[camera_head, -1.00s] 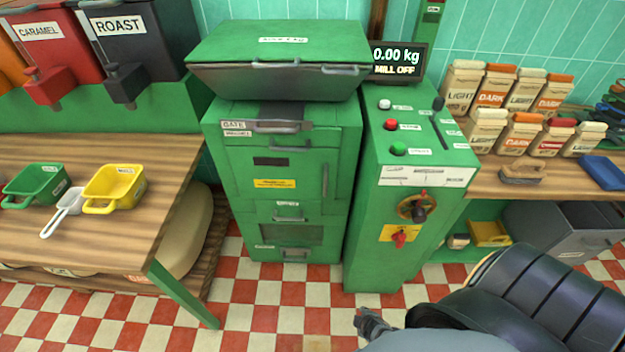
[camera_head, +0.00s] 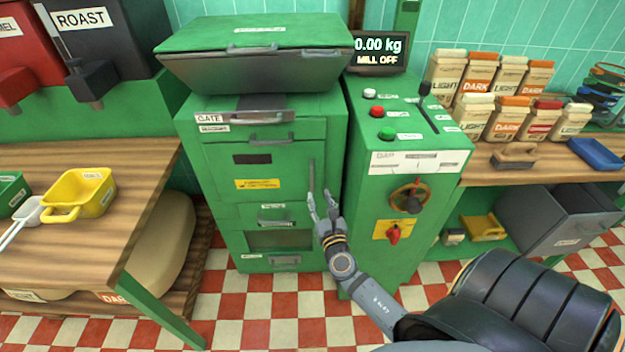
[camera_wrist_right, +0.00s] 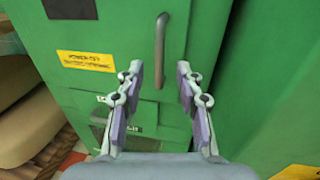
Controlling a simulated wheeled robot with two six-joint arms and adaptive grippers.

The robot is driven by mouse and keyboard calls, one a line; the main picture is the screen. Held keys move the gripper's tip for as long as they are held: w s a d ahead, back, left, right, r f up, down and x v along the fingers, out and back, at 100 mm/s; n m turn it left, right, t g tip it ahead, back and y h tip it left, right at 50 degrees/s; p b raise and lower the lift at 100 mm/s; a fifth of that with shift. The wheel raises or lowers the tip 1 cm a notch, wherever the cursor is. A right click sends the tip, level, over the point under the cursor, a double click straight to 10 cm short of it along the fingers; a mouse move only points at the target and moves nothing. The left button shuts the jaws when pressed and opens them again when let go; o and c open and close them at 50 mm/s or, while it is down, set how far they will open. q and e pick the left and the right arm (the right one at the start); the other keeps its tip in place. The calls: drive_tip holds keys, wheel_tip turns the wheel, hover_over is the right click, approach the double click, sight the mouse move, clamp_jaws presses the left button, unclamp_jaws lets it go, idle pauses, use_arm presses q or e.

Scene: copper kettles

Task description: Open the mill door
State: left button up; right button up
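The green mill (camera_head: 190,160) stands in the middle of the head view. Its door (camera_head: 262,167) is shut and has a dark slot, a yellow label (camera_head: 257,184) and an upright bar handle (camera_head: 312,176) near its right edge. My right gripper (camera_head: 320,196) is open and empty, just below the handle in the head view. In the right wrist view the handle (camera_wrist_right: 160,38) lies straight ahead, beyond and between the two open fingers (camera_wrist_right: 160,70), with no visible contact. My left gripper is not in view.
A wooden counter (camera_head: 70,225) with scoops is at the left. The checkered floor before the door is clear.

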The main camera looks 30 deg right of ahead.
sight(313, 179)
drive_tip(key=x, duration=0.9)
drive_tip(key=shift+w+d, duration=0.1)
drive_tip(key=shift+w, duration=0.25)
drive_tip(key=shift+f, duration=0.1)
clamp_jaws()
